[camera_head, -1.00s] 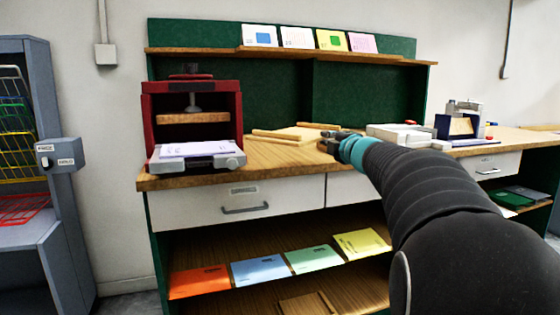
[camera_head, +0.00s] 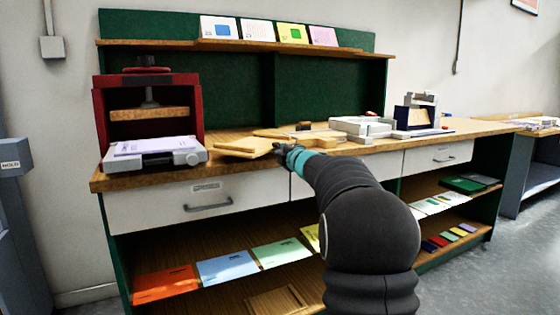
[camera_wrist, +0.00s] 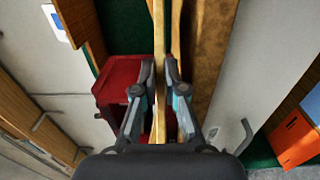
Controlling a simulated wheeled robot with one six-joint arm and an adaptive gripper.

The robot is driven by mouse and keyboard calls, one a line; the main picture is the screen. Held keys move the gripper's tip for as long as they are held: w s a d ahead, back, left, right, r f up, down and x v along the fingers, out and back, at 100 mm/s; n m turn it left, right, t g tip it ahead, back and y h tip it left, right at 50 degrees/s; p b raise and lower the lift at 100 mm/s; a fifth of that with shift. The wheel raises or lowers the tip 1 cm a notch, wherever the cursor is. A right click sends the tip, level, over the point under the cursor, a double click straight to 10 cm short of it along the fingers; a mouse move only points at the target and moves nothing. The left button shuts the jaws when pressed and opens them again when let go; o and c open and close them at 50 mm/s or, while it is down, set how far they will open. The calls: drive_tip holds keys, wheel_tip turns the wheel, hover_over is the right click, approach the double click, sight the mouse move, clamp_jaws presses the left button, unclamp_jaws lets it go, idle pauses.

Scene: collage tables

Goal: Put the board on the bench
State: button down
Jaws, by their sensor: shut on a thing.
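My gripper (camera_head: 283,151) is shut on a flat light-wood board (camera_head: 240,149). The board reaches left from my fingers, low over the front of the bench (camera_head: 350,147), which has a wooden top and a green back. Whether the board touches the top cannot be told. In the wrist view the board (camera_wrist: 159,90) shows edge-on between the fingertips of my gripper (camera_wrist: 159,72), with the bench top (camera_wrist: 209,50) close on its right.
A red press (camera_head: 98,115) stands at the bench's left end with a grey paper-topped device (camera_head: 155,158). More wooden pieces (camera_head: 318,137) lie behind the board. White trays (camera_head: 360,127) and a blue-and-white device (camera_head: 418,118) stand to the right. Coloured folders (camera_head: 227,267) lie below.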

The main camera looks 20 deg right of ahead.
drive_tip(key=shift+f, duration=1.5)
drive_tip(key=shift+f+b, duration=0.15)
drive_tip(key=shift+b, duration=0.2)
drive_tip(key=c, duration=1.2)
unclamp_jaws()
drive_tip(key=shift+c, duration=0.2)
drive_tip(key=s+b, duration=0.1)
drive_tip(key=s, duration=1.1)
drive_tip(key=shift+d, duration=0.25)
drive_tip(key=shift+s, duration=0.1)
